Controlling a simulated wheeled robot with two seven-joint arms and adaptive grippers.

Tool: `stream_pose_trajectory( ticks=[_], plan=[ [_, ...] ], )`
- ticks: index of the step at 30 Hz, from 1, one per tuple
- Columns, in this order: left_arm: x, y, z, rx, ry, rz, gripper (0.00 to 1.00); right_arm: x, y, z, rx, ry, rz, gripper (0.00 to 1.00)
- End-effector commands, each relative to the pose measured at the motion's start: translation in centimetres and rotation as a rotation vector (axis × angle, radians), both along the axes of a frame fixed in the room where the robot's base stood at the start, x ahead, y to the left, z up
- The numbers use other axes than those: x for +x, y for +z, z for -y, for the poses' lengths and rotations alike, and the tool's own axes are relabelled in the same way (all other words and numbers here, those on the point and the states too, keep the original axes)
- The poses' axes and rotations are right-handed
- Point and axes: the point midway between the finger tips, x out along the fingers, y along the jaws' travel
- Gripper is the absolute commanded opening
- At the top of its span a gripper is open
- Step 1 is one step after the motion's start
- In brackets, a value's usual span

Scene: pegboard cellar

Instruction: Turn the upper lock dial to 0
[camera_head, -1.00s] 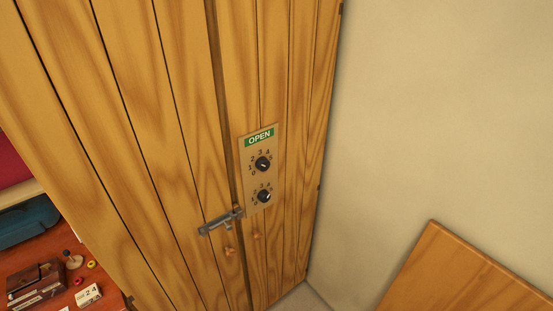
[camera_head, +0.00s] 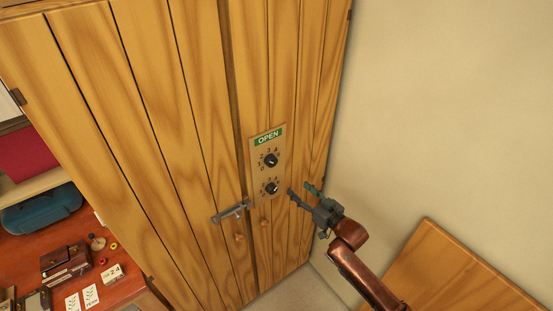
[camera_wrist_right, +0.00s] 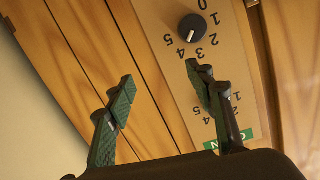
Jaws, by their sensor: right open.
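The upper lock dial (camera_head: 271,160) is a black knob on a tan plate (camera_head: 254,150), under the green OPEN sign (camera_head: 268,138). Its white mark points up and right, near 4 or 5. The lower dial (camera_head: 271,188) sits below it and also shows in the right wrist view (camera_wrist_right: 191,28), with its mark towards 4. My right gripper (camera_head: 300,189) is open and empty, right of the plate and apart from the dials in the head view. In the wrist view, one finger (camera_wrist_right: 195,75) covers most of the upper dial. My left gripper is out of view.
The plate is on a tall wooden plank cupboard (camera_head: 185,130). A metal latch (camera_head: 231,211) and small wooden knobs are below it. A bare wall (camera_head: 450,110) and a wooden board (camera_head: 450,270) lie right. A desk (camera_head: 130,285) with small items stands lower left.

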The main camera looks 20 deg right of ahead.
Motion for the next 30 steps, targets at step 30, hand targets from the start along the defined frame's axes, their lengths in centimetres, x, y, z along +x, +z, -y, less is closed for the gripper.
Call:
stream_pose_trajectory(
  ticks=[30],
  plan=[
    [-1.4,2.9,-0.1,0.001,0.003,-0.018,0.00,4.8,11.5,-8.3,0.054,0.115,0.119,0.49]
  ],
)
